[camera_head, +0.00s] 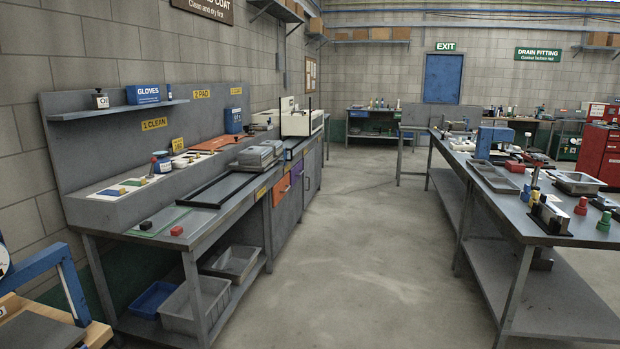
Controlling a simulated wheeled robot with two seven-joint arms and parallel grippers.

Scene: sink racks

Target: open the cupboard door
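The grey cupboard door (313,172) is in the run of cabinets under the far end of the left workbench. I see it at a steep angle, and it looks shut. A dark upright handle (307,184) seems to be on its front. Nearer to me, a grey cabinet front (283,217) lies below an orange drawer (280,190) and a purple drawer (297,173). Whether this front is also a door I cannot tell. Neither of my grippers is in view.
The concrete aisle (355,240) in front of the cabinets is clear. A long grey table (515,215) with tools bounds it on the right. The left workbench (200,235) has bins on its lower shelf. A blue frame (70,285) stands at the near left.

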